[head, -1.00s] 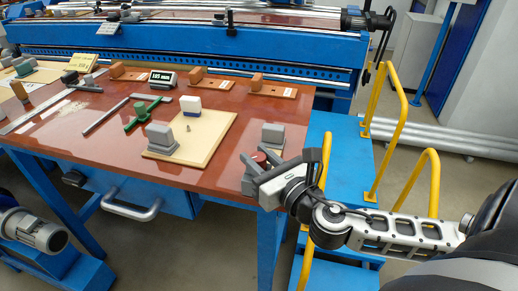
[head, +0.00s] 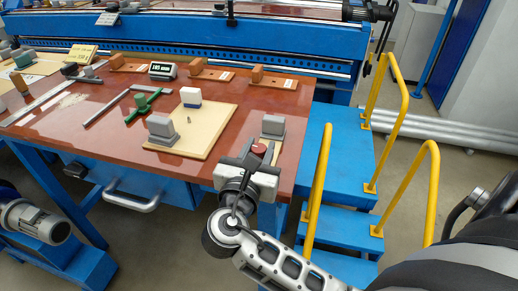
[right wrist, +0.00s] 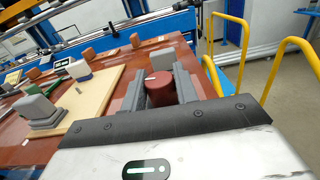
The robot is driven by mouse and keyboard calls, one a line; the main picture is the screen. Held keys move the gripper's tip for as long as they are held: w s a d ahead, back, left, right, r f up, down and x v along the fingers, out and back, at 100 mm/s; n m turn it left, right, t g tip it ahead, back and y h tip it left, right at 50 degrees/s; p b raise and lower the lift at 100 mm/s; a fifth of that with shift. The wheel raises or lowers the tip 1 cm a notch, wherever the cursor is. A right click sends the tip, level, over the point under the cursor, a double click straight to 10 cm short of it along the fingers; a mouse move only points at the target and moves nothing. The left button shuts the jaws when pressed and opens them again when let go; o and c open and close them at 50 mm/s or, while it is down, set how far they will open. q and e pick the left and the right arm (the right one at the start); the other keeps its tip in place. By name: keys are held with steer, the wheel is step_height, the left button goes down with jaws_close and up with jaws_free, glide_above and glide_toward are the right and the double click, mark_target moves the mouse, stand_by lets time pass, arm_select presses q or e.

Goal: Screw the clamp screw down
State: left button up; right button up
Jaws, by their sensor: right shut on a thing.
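The clamp screw shows as a dark red round knob (head: 258,150) with a white mark on top, near the front right corner of the red-brown table. My right gripper (head: 256,153) reaches it from the table's front edge. In the right wrist view the knob (right wrist: 158,88) stands upright between the two grey fingers (right wrist: 160,90), which are shut on it. The lower part of the screw and what it sits in are mostly hidden by the gripper. My left gripper is not in view.
A grey block (head: 273,127) stands just behind the knob. To its left lies a beige board (head: 208,128) with a grey block (head: 161,129) and a white-and-blue block (head: 190,97). Yellow handrails (head: 319,185) and blue steps (head: 340,215) stand close on the right.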

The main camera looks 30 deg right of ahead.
steer(key=shift+w+r+m+g+h, duration=0.1)
steer(key=shift+m+g+h, duration=0.65)
steer(key=shift+g, duration=0.25)
steer(key=shift+m, duration=0.25)
steer(key=o, duration=0.9)
